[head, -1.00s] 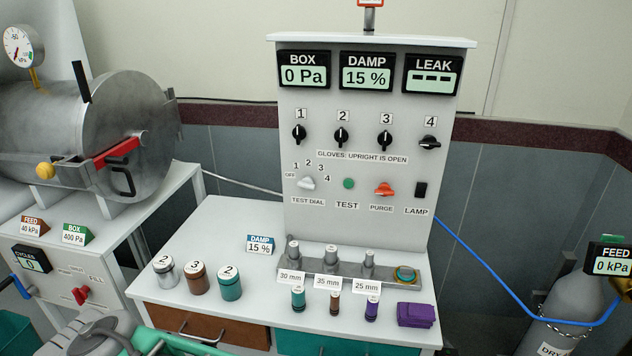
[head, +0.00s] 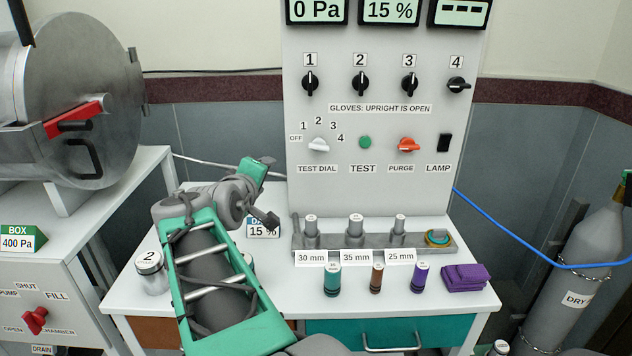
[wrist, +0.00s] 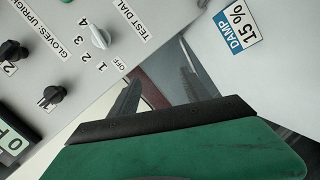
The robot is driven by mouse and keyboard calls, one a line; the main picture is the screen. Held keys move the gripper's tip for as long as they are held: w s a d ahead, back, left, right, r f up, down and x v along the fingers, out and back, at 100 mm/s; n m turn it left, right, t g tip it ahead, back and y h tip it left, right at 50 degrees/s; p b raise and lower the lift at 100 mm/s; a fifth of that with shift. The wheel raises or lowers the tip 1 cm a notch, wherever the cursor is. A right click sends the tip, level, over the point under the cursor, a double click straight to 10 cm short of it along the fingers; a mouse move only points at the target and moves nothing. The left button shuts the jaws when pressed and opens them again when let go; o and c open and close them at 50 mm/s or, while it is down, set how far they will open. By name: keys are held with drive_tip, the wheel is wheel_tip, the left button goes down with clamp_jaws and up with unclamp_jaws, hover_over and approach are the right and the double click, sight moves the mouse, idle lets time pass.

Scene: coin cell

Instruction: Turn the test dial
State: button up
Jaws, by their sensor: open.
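The white test dial (head: 319,145) is on the upright panel, ringed by OFF, 1, 2, 3 and 4. Its knob lies nearly level and appears to point to the OFF side. The dial also shows in the wrist view (wrist: 99,37), at the upper left, with its OFF label nearest my fingers. My gripper (head: 270,162) is left of the panel, above the bench, and apart from the dial. In the wrist view its two grey fingers (wrist: 160,64) are spread with nothing between them.
Black glove knobs (head: 360,84) sit above the dial. A green TEST button (head: 365,142), orange purge knob (head: 407,144) and lamp switch (head: 445,143) are to its right. A damp card (head: 263,229) stands below my gripper. Small vials (head: 376,279) and a rack (head: 330,242) stand on the bench.

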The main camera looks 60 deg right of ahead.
sight(317, 148)
drive_tip(key=s+d+r+g+h+b, duration=0.1)
drive_tip(key=s+d+r+g+h, duration=0.25)
drive_tip(key=s+d, duration=0.4)
drive_tip(key=d, duration=0.6)
drive_tip(key=shift+w+d+f, duration=0.15)
drive_tip(key=shift+d+f, duration=0.15)
drive_tip(key=shift+d, duration=0.05)
drive_tip(key=shift+c, duration=0.6)
clamp_jaws()
